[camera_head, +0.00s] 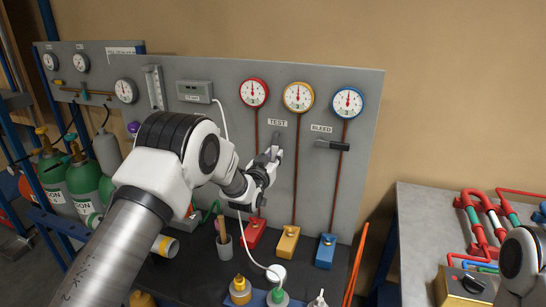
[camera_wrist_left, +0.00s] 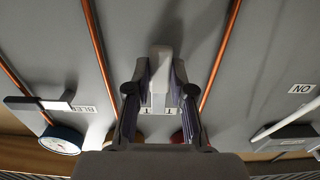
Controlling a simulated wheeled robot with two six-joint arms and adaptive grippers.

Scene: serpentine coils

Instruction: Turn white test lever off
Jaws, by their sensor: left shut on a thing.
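The white test lever (camera_wrist_left: 160,62) sits between the two dark-padded fingers of my left gripper (camera_wrist_left: 160,85) in the left wrist view. In the head view the lever (camera_head: 275,144) stands about upright below the TEST label (camera_head: 277,123) on the grey panel (camera_head: 330,190). My left gripper (camera_head: 268,168) reaches it from the lower left and is shut on it. The fingers hide part of the lever's lower end. My right gripper is out of view; only a piece of that arm shows at the lower right.
The dark bleed lever (camera_head: 333,145) lies level just right of the test lever. Red (camera_head: 254,92), yellow (camera_head: 298,97) and blue (camera_head: 348,102) gauges are above. Bottles and coloured blocks stand on the dark bench below. A pipe-covered table (camera_head: 420,230) is at the right.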

